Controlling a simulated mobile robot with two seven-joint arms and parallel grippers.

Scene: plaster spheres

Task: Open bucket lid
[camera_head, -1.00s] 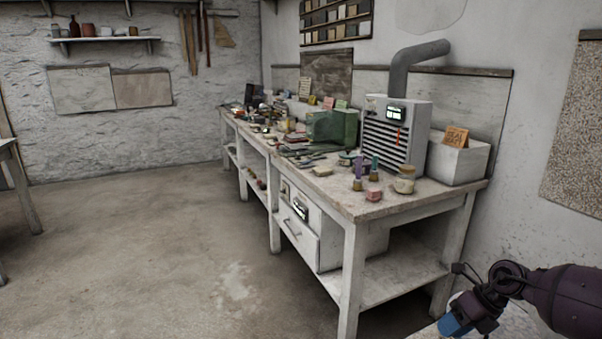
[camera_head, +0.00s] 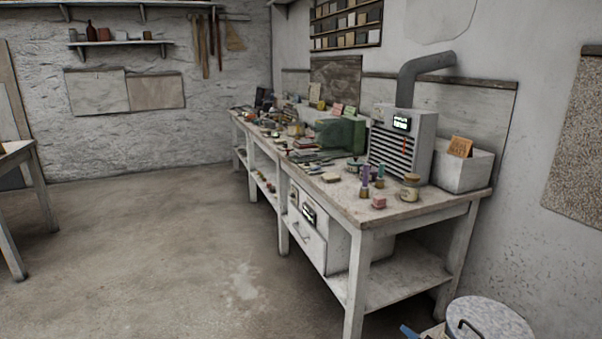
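A round bucket lid (camera_head: 497,322), speckled grey-white with a dark curved handle, shows at the bottom right in the head view. It appears to lie flat and closed over its bucket, whose body is cut off by the lower picture edge. Neither of my grippers can be made out in the head view now. A small blue piece (camera_head: 408,332) shows at the bottom edge left of the lid; I cannot tell what it belongs to.
A long white workbench (camera_head: 395,212) runs along the right wall, with jars, tools and a grey vented machine (camera_head: 402,145) on it. Its near leg stands left of the lid. A white table (camera_head: 18,148) stands at far left. The floor (camera_head: 170,240) between is clear.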

